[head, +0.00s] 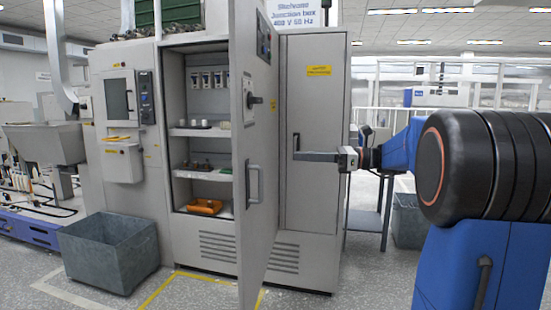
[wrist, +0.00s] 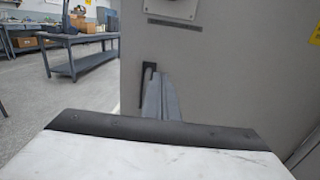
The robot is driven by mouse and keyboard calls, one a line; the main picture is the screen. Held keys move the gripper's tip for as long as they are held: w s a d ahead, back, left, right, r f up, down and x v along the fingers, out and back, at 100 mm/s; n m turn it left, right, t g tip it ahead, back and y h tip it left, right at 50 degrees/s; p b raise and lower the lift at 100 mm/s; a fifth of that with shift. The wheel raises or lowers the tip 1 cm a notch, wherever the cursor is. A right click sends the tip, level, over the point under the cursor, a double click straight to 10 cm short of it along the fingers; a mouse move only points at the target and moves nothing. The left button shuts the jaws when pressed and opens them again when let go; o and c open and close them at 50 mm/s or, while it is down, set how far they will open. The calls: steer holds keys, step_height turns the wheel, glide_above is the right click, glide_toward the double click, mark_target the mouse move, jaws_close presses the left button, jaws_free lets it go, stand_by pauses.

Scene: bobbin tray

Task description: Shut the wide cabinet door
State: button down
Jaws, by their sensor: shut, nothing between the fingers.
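The wide cabinet door (head: 250,225) stands open in the head view, swung out toward me, with its outer face turned right. Its bar handle (head: 254,186) is near the free edge, below a dark rotary switch (head: 254,101). My gripper (head: 298,156) is shut and empty, reaching left from the right side. Its tip is to the right of the wide door in the picture; I cannot tell the exact gap. In the wrist view, my gripper (wrist: 160,95) points at a grey panel that appears to be this door (wrist: 225,85). The lower wrist view is blocked by my own body.
The open cabinet has shelves (head: 205,132) holding small parts and an orange tray (head: 205,207). A narrow shut door (head: 310,200) stands behind my gripper. A grey bin (head: 110,252) is on the floor at left. A blue workbench (wrist: 75,48) shows in the wrist view.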

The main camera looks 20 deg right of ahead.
mark_target(248, 155)
steer(key=x, duration=1.3)
steer(key=shift+w+a, duration=0.1)
steer(key=shift+a, duration=0.15)
